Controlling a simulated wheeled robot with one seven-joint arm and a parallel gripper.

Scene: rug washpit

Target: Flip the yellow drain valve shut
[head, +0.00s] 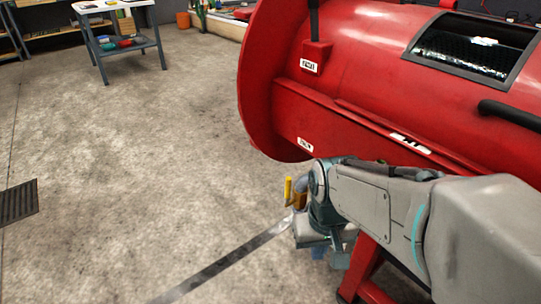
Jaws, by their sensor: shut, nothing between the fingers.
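The yellow drain valve handle (287,190) shows in the head view, just left of my wrist and below the red drum's near end. It stands roughly upright beside a brass-coloured part (300,191), which my wrist partly covers. My gripper (318,238) is at the end of my arm, close to the right of the valve and lower in the picture. It is shut and empty. Its fingertips are hard to make out, and I cannot tell whether it touches the valve.
The large red drum (345,85) fills the upper right, with a red leg (366,270) below. A metal floor strip (225,262) runs to the lower left. A dark grate (18,202) lies at the left edge. A work table (128,45) stands far back.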

